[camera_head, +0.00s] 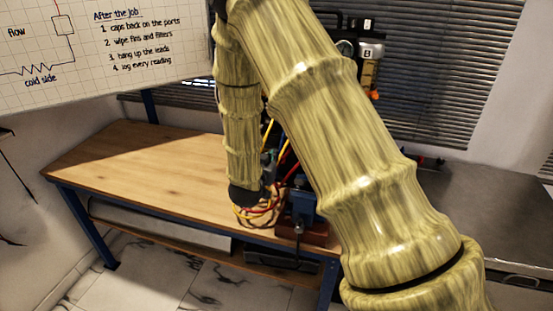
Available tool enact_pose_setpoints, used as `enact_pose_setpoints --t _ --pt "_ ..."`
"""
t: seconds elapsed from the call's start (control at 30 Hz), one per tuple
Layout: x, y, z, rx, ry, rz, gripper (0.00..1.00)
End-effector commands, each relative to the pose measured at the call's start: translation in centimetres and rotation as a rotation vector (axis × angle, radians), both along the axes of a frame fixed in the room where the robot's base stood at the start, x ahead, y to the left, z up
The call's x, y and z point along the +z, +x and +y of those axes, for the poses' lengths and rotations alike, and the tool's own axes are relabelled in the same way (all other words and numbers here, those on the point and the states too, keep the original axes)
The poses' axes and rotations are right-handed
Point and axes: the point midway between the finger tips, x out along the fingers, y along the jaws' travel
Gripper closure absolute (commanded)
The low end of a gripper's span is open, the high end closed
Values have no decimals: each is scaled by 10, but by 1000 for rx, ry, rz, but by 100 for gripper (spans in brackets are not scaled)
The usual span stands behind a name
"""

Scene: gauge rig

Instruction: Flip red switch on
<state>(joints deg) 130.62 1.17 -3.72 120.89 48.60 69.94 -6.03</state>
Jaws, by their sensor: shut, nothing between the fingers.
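I cannot make out the red switch; my arm covers much of the rig. The visible part of the gauge rig (371,50) stands at the back, with a gauge and yellow and orange parts beside my arm. My arm bends at the top of the view and comes down to a dark wrist end over the bench. My gripper's fingers do not show.
A wooden-topped bench (140,165) with blue legs is clear on its left. Red and yellow leads (262,210) and a blue vise-like device (302,203) sit near its front edge. A whiteboard (110,45) hangs at upper left; a grey surface (500,210) lies right.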

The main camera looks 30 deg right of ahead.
Motion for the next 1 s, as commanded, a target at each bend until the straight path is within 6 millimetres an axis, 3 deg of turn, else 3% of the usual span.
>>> enact_pose_setpoints --t 0.4,1.0 --pt "-54 5 10 13 0 0 100" --pt "-58 6 6 10 1 1 100"
